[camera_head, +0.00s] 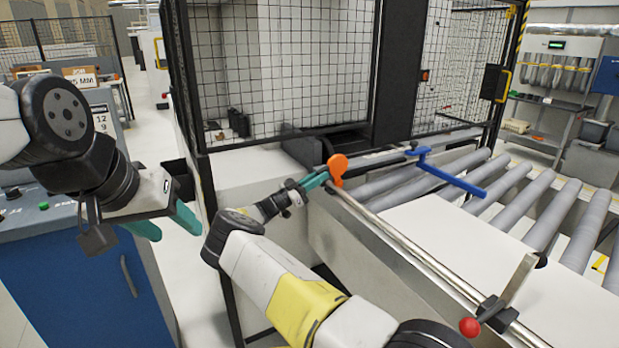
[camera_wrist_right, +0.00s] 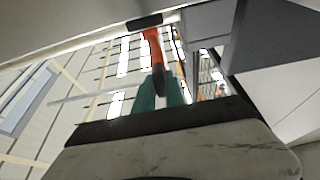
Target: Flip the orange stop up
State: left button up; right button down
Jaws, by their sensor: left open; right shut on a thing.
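The orange stop (camera_head: 338,164) stands at the far end of the metal rail, its rounded orange end upward. My right gripper (camera_head: 318,181) reaches it from the left, its green fingers closed at the stop's lower part. In the right wrist view the orange stop (camera_wrist_right: 152,42) extends beyond the fingertips (camera_wrist_right: 160,85), with a dark piece between them. The fingers hide the gripped part. My left gripper (camera_head: 166,224) is open and empty at the left, well away from the stop.
A blue arm (camera_head: 448,174) reaches over the grey rollers (camera_head: 550,220). A white panel (camera_head: 440,235) lies on the rollers beside the rail (camera_head: 400,245). A red-knobbed clamp (camera_head: 470,326) sits at the near end. A mesh guard (camera_head: 290,70) stands behind, and a blue cabinet (camera_head: 85,295) at left.

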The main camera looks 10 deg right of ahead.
jog(key=c, duration=1.4)
grip_release()
jog(key=shift+a, duration=0.1)
jog(key=v, duration=0.7)
jog(key=shift+a+f, duration=0.2)
jog(key=shift+a, duration=0.1)
jog(key=shift+s, duration=0.15)
